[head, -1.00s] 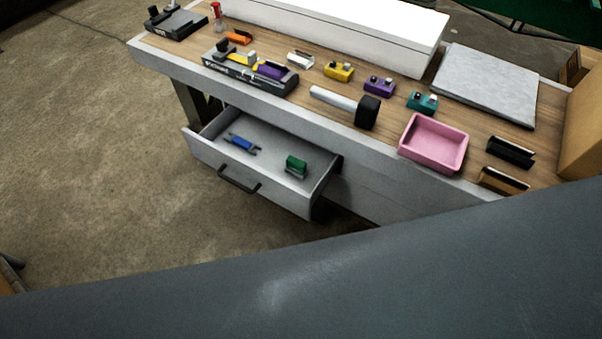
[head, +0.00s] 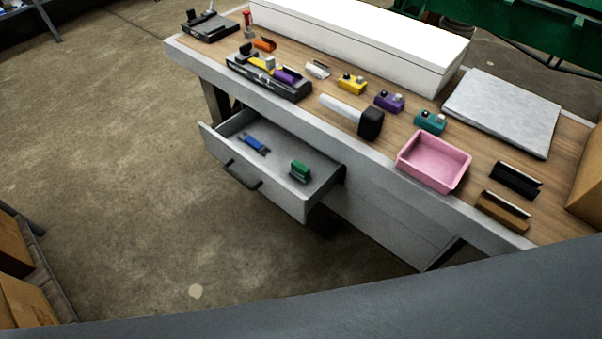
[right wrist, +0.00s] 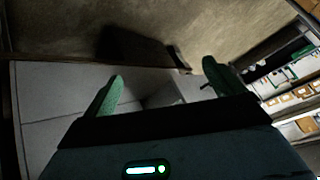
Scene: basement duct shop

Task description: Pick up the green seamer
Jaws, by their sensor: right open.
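The green seamer (head: 300,170) lies in the open drawer (head: 281,198) under the workbench, right of a blue tool in the head view. My right gripper (right wrist: 160,82) shows only in the right wrist view. Its two green fingers are spread apart with nothing between them. Pale panels and the floor show beyond the fingers, and I cannot make out the seamer there. My left gripper is not in either view.
The blue tool (head: 254,143) shares the drawer. On the bench are a pink tray (head: 433,162), a mallet (head: 371,123), a tool rack (head: 270,78), a grey slab (head: 502,111) and several small coloured tools. Cardboard boxes (head: 28,300) stand at lower left. Floor left of the drawer is clear.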

